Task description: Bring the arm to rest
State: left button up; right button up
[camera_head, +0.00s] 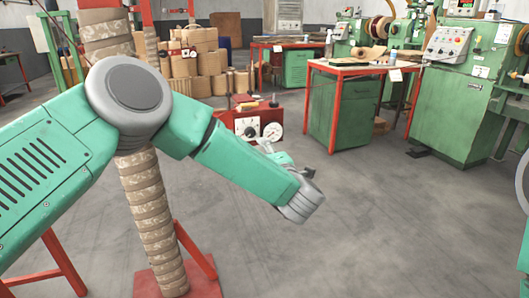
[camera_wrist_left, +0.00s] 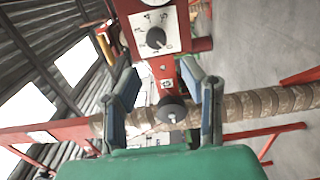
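My left arm comes in from the left and reaches across the middle of the head view. My left gripper (camera_head: 287,160) is at its far end, small and partly hidden behind the wrist, above the grey floor. In the left wrist view the two fingers of the left gripper (camera_wrist_left: 163,85) stand wide apart with nothing held between them. A dark round knob or end piece (camera_wrist_left: 172,110) shows between the fingers; its distance is unclear. My right gripper is not in view.
A tan wrapped coil column (camera_head: 150,205) stands behind my left arm; it also crosses the left wrist view (camera_wrist_left: 260,105). A red test box with dials (camera_head: 257,122) stands beyond the gripper. Workbench (camera_head: 345,105) and green machine (camera_head: 460,90) are right. Floor (camera_head: 380,220) is clear.

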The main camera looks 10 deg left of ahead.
pick_arm(q)
jog(key=s+f+m+g+h+p, duration=0.5)
jog(key=s+f+m+h, duration=0.5)
jog(key=s+f+m, duration=0.8)
jog(key=s+a+f+m+g+p, duration=0.1)
jog(key=s+a+m+g, duration=0.1)
jog(key=s, duration=0.8)
jog(key=s+a+f+m+g+p, duration=0.1)
jog(key=s+a+m+g+p, duration=0.1)
jog(key=s+a, duration=0.4)
jog(key=s+a+f+m+g+p, duration=0.1)
jog(key=s+a+m+g+p, duration=0.1)
jog(key=s, duration=1.2)
jog(key=a+m+g, duration=0.1)
jog(key=a+g, duration=0.1)
jog(key=g, duration=0.1)
jog(key=shift+f+m, duration=0.3)
jog(key=shift+f, duration=0.05)
